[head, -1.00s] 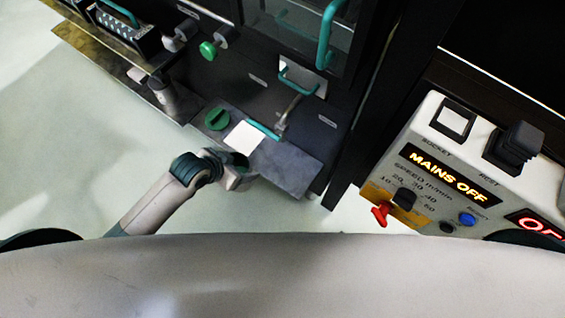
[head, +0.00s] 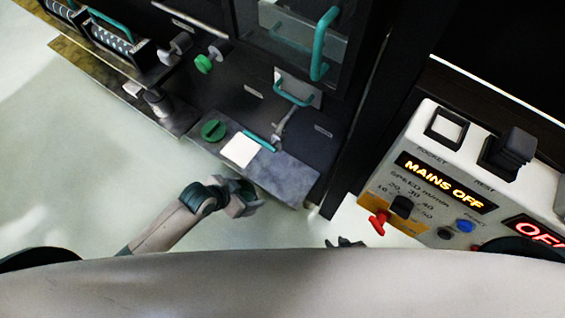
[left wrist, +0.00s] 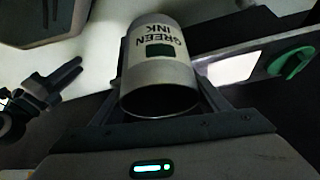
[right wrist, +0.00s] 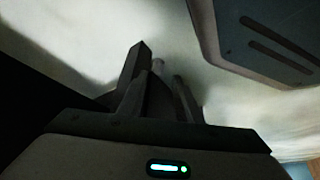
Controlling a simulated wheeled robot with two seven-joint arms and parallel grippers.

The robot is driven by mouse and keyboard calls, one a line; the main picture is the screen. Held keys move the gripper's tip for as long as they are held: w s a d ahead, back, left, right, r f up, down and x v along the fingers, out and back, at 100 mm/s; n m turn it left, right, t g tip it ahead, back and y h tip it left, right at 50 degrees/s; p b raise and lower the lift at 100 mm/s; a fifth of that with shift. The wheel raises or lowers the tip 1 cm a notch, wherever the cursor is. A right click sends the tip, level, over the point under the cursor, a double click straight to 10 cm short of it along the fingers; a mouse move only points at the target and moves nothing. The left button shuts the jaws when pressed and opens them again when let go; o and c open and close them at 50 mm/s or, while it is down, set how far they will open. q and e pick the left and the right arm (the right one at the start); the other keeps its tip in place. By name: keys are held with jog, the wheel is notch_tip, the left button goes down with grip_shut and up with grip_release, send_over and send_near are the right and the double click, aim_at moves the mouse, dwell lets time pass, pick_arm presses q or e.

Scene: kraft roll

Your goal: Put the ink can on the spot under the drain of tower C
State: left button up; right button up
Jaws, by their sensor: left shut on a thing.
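My left gripper (head: 247,196) is in front of a grey shelf and low in the head view. In the left wrist view it is shut on the ink can (left wrist: 158,80), a pale cylinder marked GREEN INK. The can is hard to make out in the head view. A white square (head: 240,150) lies on the shelf beside a green round knob (head: 213,130). A small spout-like fitting (head: 284,122) is above the shelf. No tower letter is readable, so I cannot tell which drain is C's. My right gripper (head: 345,242) shows at the body edge; its fingers (right wrist: 160,90) are apart and empty.
A control box (head: 440,185) reading MAINS OFF, with a red key, stands at the right. Teal handles (head: 325,45) stick out from the dark machine. A lower ledge (head: 110,90) with fittings runs to the upper left. The pale floor at left is clear.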

pick_arm(q)
jog(key=w+d, duration=0.7)
jog(key=d, duration=0.1)
jog(key=shift+w+d+p, duration=0.15)
jog(key=shift+w+p, duration=0.2)
jog(key=shift+p, duration=0.05)
jog(key=shift+w+d, duration=0.25)
jog(key=shift+w, duration=0.05)
pick_arm(e)
jog(key=shift+s+a+r+t, duration=0.1)
jog(key=shift+a+t, duration=0.2)
jog(key=shift+a, duration=0.3)
jog(key=shift+r, duration=0.1)
pick_arm(q)
jog(key=shift+w+d, duration=0.2)
jog(key=shift+d, duration=0.05)
jog(key=shift+w+d, duration=1.1)
jog(key=shift+d, duration=0.1)
pick_arm(e)
jog(key=shift+w+a+r, duration=0.2)
jog(key=shift+w+r, duration=0.05)
pick_arm(q)
jog(key=shift+f, duration=0.25)
pick_arm(e)
jog(key=shift+f, duration=0.1)
